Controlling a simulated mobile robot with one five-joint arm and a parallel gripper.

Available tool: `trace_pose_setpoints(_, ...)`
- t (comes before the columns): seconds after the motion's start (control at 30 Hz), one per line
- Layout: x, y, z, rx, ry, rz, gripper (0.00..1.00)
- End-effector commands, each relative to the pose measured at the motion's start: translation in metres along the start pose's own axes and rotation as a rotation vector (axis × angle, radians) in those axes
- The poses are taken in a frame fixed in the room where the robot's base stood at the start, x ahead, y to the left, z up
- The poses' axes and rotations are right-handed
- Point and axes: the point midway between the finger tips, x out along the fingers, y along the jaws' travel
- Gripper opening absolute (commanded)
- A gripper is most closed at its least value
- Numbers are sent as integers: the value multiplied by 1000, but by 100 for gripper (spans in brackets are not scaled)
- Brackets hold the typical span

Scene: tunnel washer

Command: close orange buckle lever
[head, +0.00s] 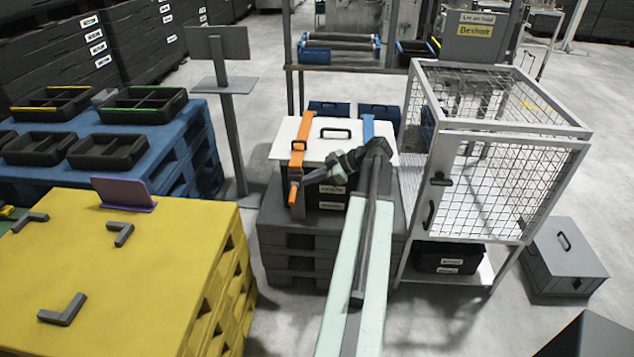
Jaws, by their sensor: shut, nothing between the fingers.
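A black crate (333,191) with a white lid (330,148) stands on a grey pallet stack in the middle of the head view. An orange strap (302,136) runs over the left part of the lid and down its front. The orange buckle lever (293,192) shows low on that strap at the crate's front left. My gripper (303,182) is shut and empty, its tip close to the right of the lever. Whether it touches the lever I cannot tell. A blue strap (368,129) crosses the lid's right side, its front part hidden behind my arm.
A wire mesh cage (500,185) stands close on the right. A yellow pallet stack (150,270) with grey corner brackets is at the left front. A grey post stand (233,130) rises behind left. Free floor shows between the yellow stack and my arm.

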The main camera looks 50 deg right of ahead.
Motion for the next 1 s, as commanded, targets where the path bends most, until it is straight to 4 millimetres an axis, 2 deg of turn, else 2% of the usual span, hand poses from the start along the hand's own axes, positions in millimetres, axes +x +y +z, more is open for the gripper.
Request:
trace_pose_setpoints(0.03,16,-2,5,-2,0,-2,0)
trace_pose_setpoints(0.1,32,-2,5,-3,0,-3,0)
trace_pose_setpoints(0.17,44,-2,4,-2,0,-3,0)
trace_pose_setpoints(0.3,61,-1,22,-1,0,-1,0)
trace_pose_setpoints(0.47,68,-1,28,-1,0,-2,0)
trace_pose_setpoints(0.87,70,-1,26,-4,0,-3,0)
trace_pose_setpoints(1.0,86,-10,19,-49,5,-4,0)
